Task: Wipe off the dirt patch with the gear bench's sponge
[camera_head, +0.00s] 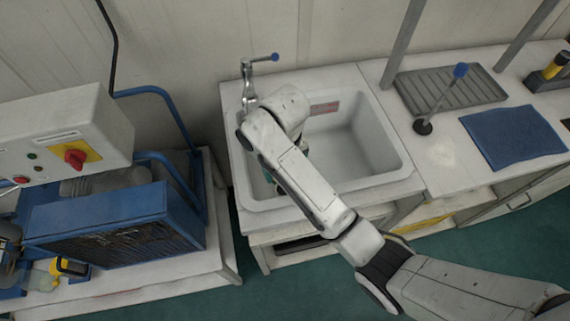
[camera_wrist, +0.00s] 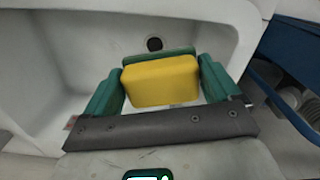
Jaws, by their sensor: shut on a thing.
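The yellow sponge (camera_wrist: 160,82) shows in the wrist view between the two green fingers of my gripper (camera_wrist: 160,72). The fingers are shut on it, one at each side. A green strip shows along its far edge. The gripper is over the white sink basin (camera_wrist: 62,50), with the drain beyond the sponge. In the head view my arm hides most of the gripper and all of the sponge. A faint pale, yellowish smudge (camera_head: 441,154) lies on the bench top right of the sink; I cannot tell for sure that it is the dirt patch.
The sink (camera_head: 385,135) has a raised rim and a tap (camera_head: 249,85) at its back left. Blue-framed equipment (camera_head: 120,225) stands at left.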

